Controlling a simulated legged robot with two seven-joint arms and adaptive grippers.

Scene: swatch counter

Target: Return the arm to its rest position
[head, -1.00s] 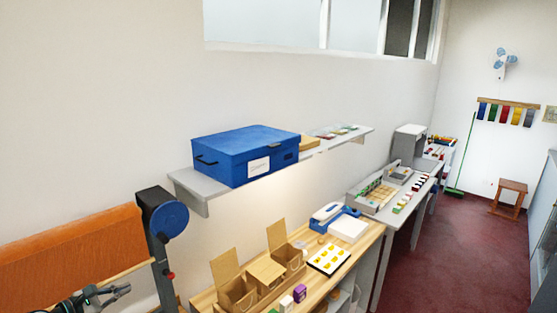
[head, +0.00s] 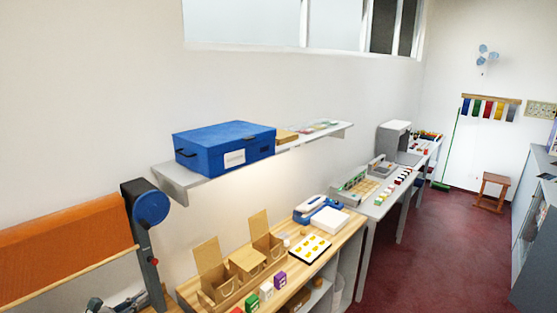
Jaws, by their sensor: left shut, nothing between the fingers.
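My left gripper (head: 122,304) shows at the bottom left edge of the head view, cut off by the frame. It is shut and empty, in front of the wooden counter's left end and below the orange roll (head: 66,250). Its arm is mostly out of the picture. My right gripper is not in view.
A wooden counter (head: 340,236) holds open cardboard boxes (head: 246,262), small coloured boxes (head: 266,290), a white card with yellow swatches (head: 308,248) and a blue device (head: 318,208). A blue case (head: 224,150) sits on the wall shelf (head: 176,178).

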